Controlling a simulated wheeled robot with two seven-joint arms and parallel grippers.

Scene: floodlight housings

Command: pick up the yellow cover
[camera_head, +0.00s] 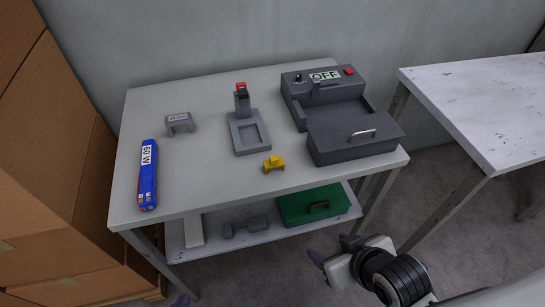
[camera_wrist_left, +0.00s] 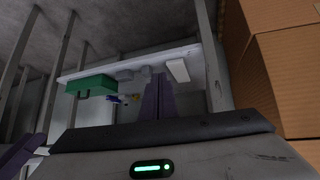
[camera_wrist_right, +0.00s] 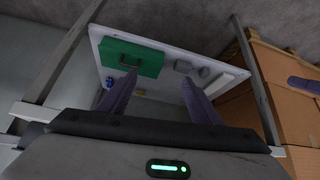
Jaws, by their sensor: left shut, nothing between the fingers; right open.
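The yellow cover (camera_head: 274,164) is a small yellow piece with a raised middle. It lies on the grey tabletop (camera_head: 200,178) near the front edge, left of the dark grey lidded box. My right gripper (camera_wrist_right: 160,98) is open and empty; in the head view its purple finger (camera_head: 318,258) shows low in front of the table, apart from the cover. My left gripper (camera_wrist_left: 157,98) is shut and empty, pointing toward the lower shelf; in the head view only a purple tip (camera_head: 181,300) shows at the bottom edge. Neither gripper touches the cover.
The lower shelf holds a green case (camera_head: 311,205). Cartons (camera_head: 45,150) stand left; another table (camera_head: 490,100) stands right.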

